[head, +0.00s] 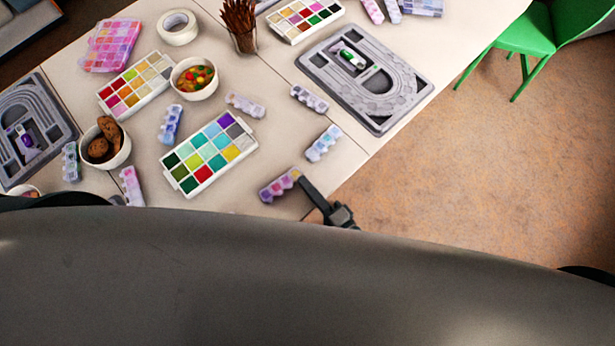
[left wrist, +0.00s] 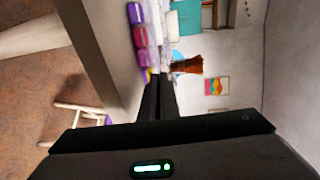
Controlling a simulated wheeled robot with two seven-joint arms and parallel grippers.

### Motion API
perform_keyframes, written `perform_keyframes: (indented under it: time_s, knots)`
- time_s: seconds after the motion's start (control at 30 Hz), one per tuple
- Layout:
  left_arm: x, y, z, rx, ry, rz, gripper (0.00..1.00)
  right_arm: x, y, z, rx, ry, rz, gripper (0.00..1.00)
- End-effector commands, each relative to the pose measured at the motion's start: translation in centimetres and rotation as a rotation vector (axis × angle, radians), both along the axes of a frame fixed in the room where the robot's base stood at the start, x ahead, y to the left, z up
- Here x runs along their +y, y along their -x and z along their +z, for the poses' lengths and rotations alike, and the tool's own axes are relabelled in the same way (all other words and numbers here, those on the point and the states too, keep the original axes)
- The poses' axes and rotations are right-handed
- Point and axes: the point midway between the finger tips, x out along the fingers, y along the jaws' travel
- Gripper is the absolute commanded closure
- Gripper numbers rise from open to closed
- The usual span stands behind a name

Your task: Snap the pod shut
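A small bead pod (head: 280,185) with purple, pink and orange compartments lies near the table's front edge in the head view. In the left wrist view a pod with purple and magenta compartments (left wrist: 140,38) shows just beyond the fingertips. My left gripper (head: 306,186) is at the pod's right end, very close to it; I cannot tell whether it touches. Its two dark fingers lie side by side in the left wrist view (left wrist: 158,84), shut with nothing seen between them. Whether a lid on the pod stands open is too small to tell. My right gripper is out of view.
A bead palette (head: 208,152) lies left of the pod, and other pods (head: 323,143) lie around it. A grey bead board (head: 366,78) is at the right edge. Bowls (head: 195,78) and a cup of pencils (head: 241,25) stand farther back. A green chair (head: 525,35) stands beyond.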

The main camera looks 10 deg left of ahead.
Motion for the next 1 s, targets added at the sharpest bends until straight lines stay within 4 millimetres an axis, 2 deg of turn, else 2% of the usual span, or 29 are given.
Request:
perform_keyframes:
  time_s: [0.37,0.47,1.0]
  knots:
    - [0.01,0.00,-0.01,-0.003,-0.003,0.000,1.00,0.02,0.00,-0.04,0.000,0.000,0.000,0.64]
    - [0.02,-0.01,-0.01,-0.003,-0.003,0.000,0.79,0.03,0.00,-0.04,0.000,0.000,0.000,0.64]
    - [0.15,-0.53,0.08,-0.003,-0.003,0.000,0.79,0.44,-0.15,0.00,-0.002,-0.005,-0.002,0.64]
